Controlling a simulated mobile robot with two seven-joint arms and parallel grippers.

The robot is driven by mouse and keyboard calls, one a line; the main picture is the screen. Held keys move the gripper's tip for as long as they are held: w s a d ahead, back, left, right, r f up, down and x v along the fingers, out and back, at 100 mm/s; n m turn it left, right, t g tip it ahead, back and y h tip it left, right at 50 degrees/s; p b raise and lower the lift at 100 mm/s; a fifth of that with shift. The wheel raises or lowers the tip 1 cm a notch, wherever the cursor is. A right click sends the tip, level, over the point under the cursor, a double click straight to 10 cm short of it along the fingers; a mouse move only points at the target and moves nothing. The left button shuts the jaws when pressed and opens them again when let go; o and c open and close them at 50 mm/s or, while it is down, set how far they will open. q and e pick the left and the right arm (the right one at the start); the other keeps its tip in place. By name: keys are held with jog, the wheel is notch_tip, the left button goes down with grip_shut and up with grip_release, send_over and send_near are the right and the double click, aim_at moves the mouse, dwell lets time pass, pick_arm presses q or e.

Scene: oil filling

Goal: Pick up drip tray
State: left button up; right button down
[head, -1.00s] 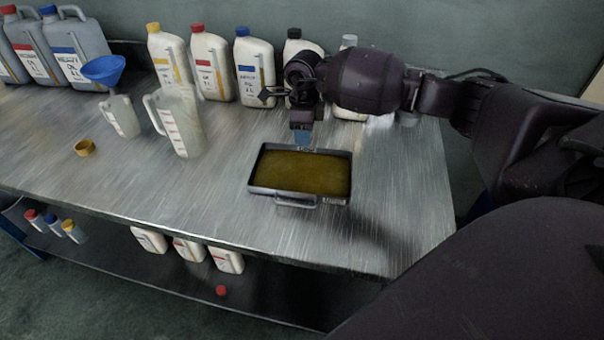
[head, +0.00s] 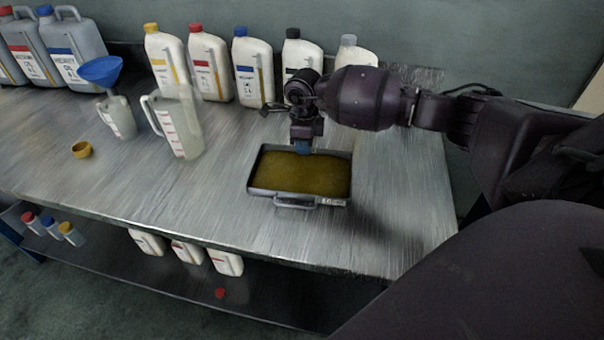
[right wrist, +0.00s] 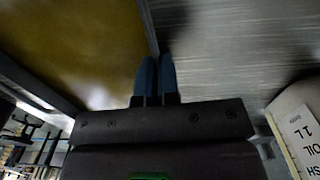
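The drip tray (head: 250,181) is a dark metal rectangular pan holding brownish-yellow oil (head: 300,176), resting on the workbench with a handle on its near side. My right gripper (head: 303,149) points down at the middle of the tray's far edge and covers the far handle. In the right wrist view its blue fingertips (right wrist: 157,75) are close together, with the tray's rim (right wrist: 147,30) running in between them. They look shut on that edge, though the exact contact is hidden. My left gripper is not in view.
The metal workbench (head: 230,220) is clear left of the tray. Several oil bottles (head: 255,70) stand along the back, near my right arm. A measuring jug (head: 181,125), a blue funnel (head: 101,70) on a small container and a yellow cap (head: 81,150) are at left.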

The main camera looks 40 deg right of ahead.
jog(key=shift+r, duration=0.15)
jog(key=shift+r, duration=0.35)
notch_tip(320, 180, up, 19)
jog(key=p, duration=0.2)
dwell(1.2)
